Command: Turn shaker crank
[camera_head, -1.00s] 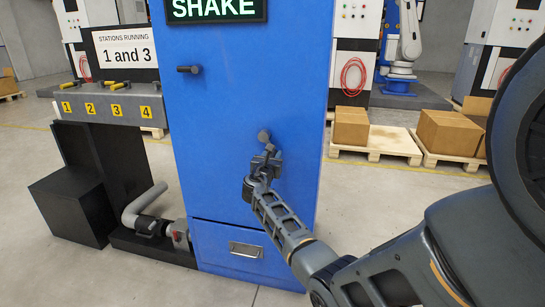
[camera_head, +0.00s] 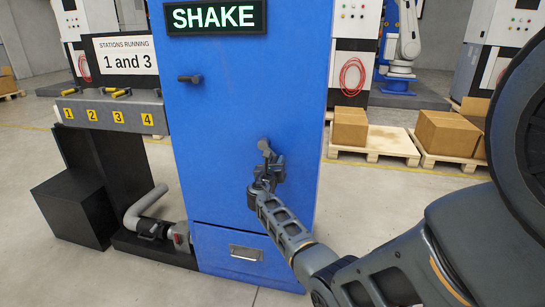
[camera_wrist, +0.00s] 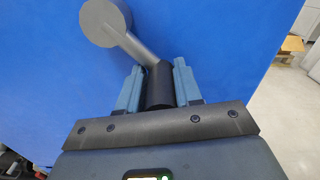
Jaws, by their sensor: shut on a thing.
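The shaker crank (camera_head: 264,145) is on the front of the blue cabinet (camera_head: 235,105), right of its middle. In the wrist view its round grey hub (camera_wrist: 105,23) is at the upper left. A grey arm slants from it down right to a dark handle (camera_wrist: 159,88). My gripper (camera_head: 271,166) is in front of the cabinet, just below and right of the hub. In the wrist view my gripper (camera_wrist: 159,87) is shut on the dark handle, one finger on each side. The handle's lower end is hidden by the gripper body.
A lit SHAKE sign (camera_head: 214,17) and a dark peg (camera_head: 189,78) are higher on the cabinet; a drawer (camera_head: 245,252) is below. At left are a sign reading "1 and 3" (camera_head: 125,58) and a numbered panel (camera_head: 110,115). Boxes on pallets (camera_head: 375,142) stand behind right.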

